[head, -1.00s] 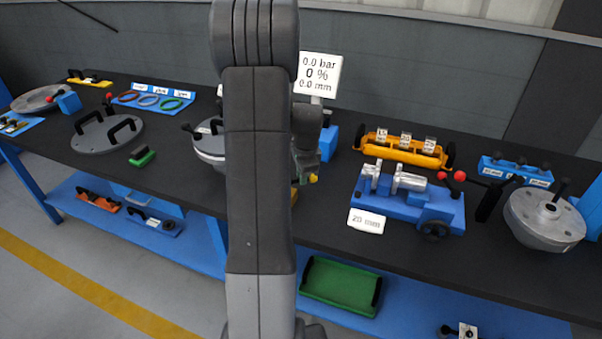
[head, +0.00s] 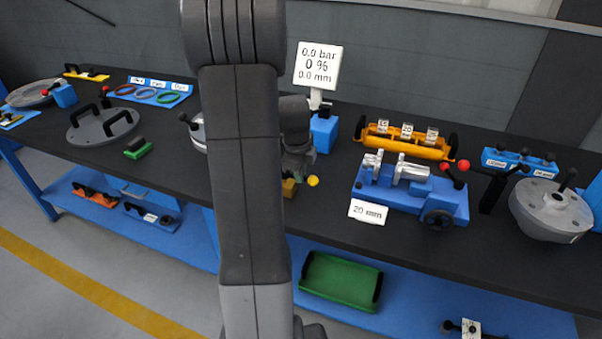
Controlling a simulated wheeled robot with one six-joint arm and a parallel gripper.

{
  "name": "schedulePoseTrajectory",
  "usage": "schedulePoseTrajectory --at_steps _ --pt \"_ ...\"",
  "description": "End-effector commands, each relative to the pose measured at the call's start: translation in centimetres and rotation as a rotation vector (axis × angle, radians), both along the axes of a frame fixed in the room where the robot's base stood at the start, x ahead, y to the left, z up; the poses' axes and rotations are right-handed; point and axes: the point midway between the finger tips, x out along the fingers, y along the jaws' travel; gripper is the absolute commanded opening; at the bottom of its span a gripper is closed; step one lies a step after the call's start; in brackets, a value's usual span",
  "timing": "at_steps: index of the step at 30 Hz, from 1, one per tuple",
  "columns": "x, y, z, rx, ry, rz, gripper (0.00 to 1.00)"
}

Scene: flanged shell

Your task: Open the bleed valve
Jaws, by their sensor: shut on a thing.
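My gripper (head: 299,172) is low over the bench, just right of my upright arm, and is partly hidden by it. It points down at a small yellow valve block (head: 289,188). A round yellow knob (head: 313,181) shows just right of the fingers and looks like the end of the bleed valve's handle. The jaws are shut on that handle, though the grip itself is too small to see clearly. A white display (head: 318,66) behind reads 0.0 bar, 0 % and 0.0 mm. The rest of the valve is hidden behind my arm.
A blue clamp fixture (head: 412,192) with a 20 mm card stands right of my gripper. Behind it is an orange tray (head: 408,143). A grey flanged shell (head: 552,214) is far right. A grey lid (head: 103,127) lies left.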

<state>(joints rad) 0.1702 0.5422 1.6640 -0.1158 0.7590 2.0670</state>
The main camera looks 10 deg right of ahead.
Motion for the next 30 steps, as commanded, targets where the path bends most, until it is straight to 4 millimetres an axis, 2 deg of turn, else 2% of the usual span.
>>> schedulePoseTrajectory --at_steps 15,16,19,30 --pt "-0.08 0.05 0.07 0.000 0.000 -0.021 0.00" --pt "-0.09 0.06 0.06 0.000 0.000 -0.021 0.16" --pt "-0.08 0.06 0.05 0.000 0.000 -0.020 0.34" --pt "-0.11 0.12 0.58 0.000 -0.002 -0.020 0.34"
